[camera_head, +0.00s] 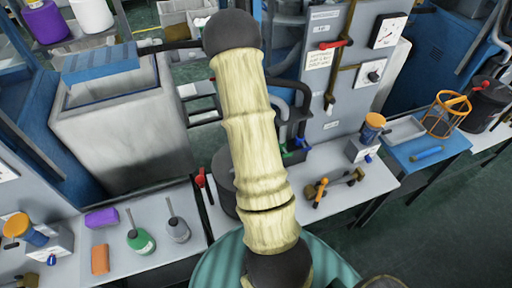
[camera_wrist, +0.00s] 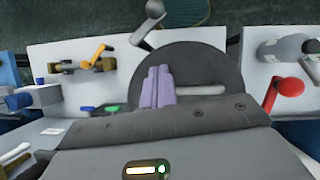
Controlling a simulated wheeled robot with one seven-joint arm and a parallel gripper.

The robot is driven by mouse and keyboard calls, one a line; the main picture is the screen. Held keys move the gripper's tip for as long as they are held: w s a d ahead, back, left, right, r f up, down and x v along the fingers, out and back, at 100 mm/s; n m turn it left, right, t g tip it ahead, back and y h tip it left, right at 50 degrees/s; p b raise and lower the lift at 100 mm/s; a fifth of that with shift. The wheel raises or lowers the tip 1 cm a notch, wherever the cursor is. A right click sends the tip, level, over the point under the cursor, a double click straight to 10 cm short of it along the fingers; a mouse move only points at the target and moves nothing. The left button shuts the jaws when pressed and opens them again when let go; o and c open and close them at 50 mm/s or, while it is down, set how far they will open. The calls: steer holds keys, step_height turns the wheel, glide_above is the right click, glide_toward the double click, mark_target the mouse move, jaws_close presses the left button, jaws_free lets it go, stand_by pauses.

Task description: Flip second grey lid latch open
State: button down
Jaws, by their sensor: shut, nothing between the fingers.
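A dark grey round lid (camera_wrist: 215,68) fills the middle of the wrist view. A light grey bar (camera_wrist: 203,90) lies across it, and a grey lever with a rounded end (camera_wrist: 150,22) stands at its upper left edge. I cannot tell for sure which of these is the second latch. My gripper (camera_wrist: 158,78), with lavender fingers, is shut and empty over the lid, close to the left end of the grey bar; contact cannot be told. In the head view the lid (camera_head: 224,178) is mostly hidden behind my arm, and the gripper is hidden.
A red lever (camera_wrist: 285,93) stands right of the lid in the wrist view. A brass valve with an orange handle (camera_wrist: 95,56) lies to its left. A grey panel with gauges (camera_head: 330,70) rises behind.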

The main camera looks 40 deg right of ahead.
steer(key=v, duration=0.3)
steer(key=shift+w+a+r+b, duration=0.1)
steer(key=shift+w+r+b, duration=0.2)
steer(key=shift+b, duration=0.05)
steer(key=shift+r, duration=0.3)
steer(key=shift+w, duration=0.1)
steer(key=s+a+r+t, duration=0.1)
steer(key=a+r+t, duration=0.1)
steer(key=a, duration=0.5)
steer(key=s+a+r+n+t, duration=0.1)
steer(key=a+r+t, duration=0.2)
steer(key=a, duration=0.4)
steer(key=s+a+r+n+t+h, duration=0.1)
steer(key=a+r, duration=0.3)
steer(key=a, duration=0.4)
steer(key=shift+s+r+t, duration=0.25)
steer(key=shift+t, duration=0.65)
